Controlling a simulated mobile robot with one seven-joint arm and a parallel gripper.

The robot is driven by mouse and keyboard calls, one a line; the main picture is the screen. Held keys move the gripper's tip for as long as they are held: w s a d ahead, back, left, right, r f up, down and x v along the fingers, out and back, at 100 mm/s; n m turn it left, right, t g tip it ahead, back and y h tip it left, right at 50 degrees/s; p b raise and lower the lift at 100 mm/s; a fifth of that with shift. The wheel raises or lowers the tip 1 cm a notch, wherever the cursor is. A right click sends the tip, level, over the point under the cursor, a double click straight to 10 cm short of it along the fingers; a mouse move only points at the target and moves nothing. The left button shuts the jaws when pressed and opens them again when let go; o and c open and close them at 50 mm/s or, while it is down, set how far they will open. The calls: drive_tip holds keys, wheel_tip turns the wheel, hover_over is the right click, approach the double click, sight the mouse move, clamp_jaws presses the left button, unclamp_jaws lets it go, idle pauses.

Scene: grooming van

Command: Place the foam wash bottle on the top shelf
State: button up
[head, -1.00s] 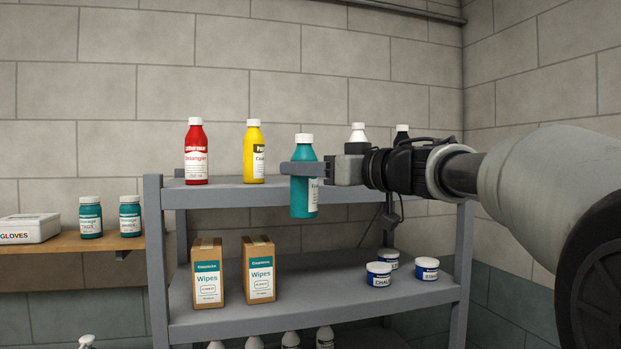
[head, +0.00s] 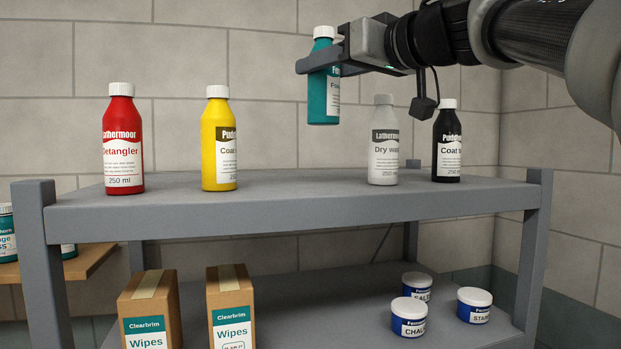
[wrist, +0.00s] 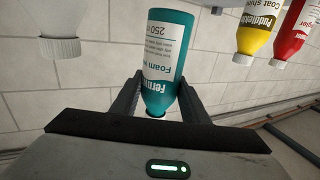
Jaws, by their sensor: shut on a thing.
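The teal foam wash bottle (head: 322,92) with a white cap is held upright in the air above the top shelf (head: 280,209). My gripper (head: 322,64) is shut around its upper part. In the wrist view the bottle (wrist: 166,62) sits between the two fingers (wrist: 158,98), its label reading "Foam". In the head view its base is above the shelf surface, near the gap between the yellow bottle (head: 219,140) and the grey dry wash bottle (head: 384,142).
A red detangler bottle (head: 123,140) stands at the shelf's left and a black bottle (head: 447,143) at its right. The shelf between the yellow and grey bottles is clear. Wipes boxes (head: 231,308) and small tubs (head: 409,315) are on the lower shelf.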

drive_tip(key=f+b, duration=0.1)
drive_tip(key=f, duration=0.2)
drive_tip(key=f+b, duration=0.2)
drive_tip(key=f, duration=0.1)
drive_tip(key=f+b, duration=0.1)
drive_tip(key=f, duration=0.3)
drive_tip(key=shift+w, duration=0.25)
drive_tip(key=o, duration=1.4)
drive_tip(key=shift+f, duration=0.2)
drive_tip(key=shift+r, duration=0.1)
drive_tip(key=shift+s+d+r+b, duration=0.15)
drive_tip(key=shift+b, duration=0.15)
drive_tip(key=v, duration=1.1)
drive_tip(key=shift+s+d, duration=0.15)
drive_tip(key=shift+s, duration=0.15)
